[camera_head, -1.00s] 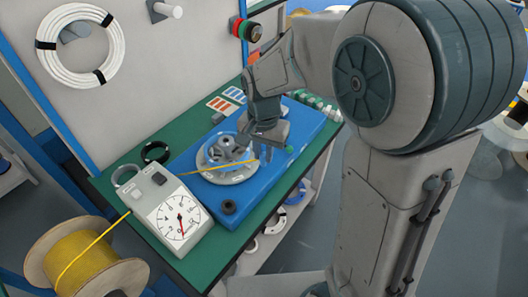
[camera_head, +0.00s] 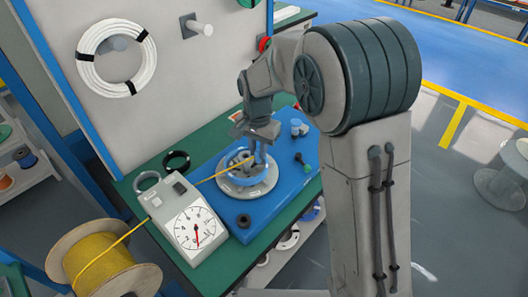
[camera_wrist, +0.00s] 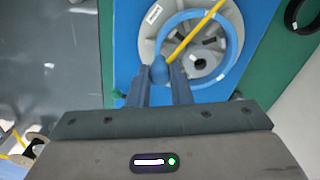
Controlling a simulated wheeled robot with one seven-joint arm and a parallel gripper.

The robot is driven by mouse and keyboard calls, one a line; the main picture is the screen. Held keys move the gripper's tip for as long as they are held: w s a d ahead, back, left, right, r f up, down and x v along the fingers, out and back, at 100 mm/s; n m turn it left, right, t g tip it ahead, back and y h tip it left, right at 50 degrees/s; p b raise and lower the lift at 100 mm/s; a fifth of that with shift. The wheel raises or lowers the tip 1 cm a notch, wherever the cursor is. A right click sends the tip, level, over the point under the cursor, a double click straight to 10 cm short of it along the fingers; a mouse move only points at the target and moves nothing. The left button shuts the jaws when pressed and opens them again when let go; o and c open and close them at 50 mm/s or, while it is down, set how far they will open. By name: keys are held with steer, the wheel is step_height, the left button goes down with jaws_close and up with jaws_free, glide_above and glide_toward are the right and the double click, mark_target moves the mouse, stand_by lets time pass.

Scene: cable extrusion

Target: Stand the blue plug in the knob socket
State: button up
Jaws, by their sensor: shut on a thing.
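A blue plug (camera_wrist: 160,71) with a rounded top is between the fingers of my gripper (camera_wrist: 160,80), which is shut on it. In the wrist view it is at the left edge of a large blue ring (camera_wrist: 238,45). I cannot tell whether it touches the ring or stands in a socket. The ring lies over a round grey die head (camera_wrist: 148,48), crossed by a yellow cable (camera_wrist: 195,32). In the head view my gripper (camera_head: 260,158) points down over the right side of the grey disc (camera_head: 262,192). The plug and any knob socket are hard to make out there.
The die head sits on a blue base (camera_head: 285,195) on a green bench. A dial gauge box (camera_head: 190,225) and a yellow cable spool (camera_head: 100,262) are left.

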steer(key=w+a+p, duration=0.2)
steer(key=w+a, duration=0.2)
steer(key=w, duration=0.1)
steer(key=shift+a, duration=0.15)
steer(key=shift+f, duration=0.1)
stand_by(0.6)
steer(key=shift+f+b, duration=1.25)
steer(key=shift+f, duration=0.65)
steer(key=shift+f+b, duration=0.3)
steer(key=shift+f, duration=0.1)
steer(key=o, duration=0.8)
steer(key=shift+r, duration=0.15)
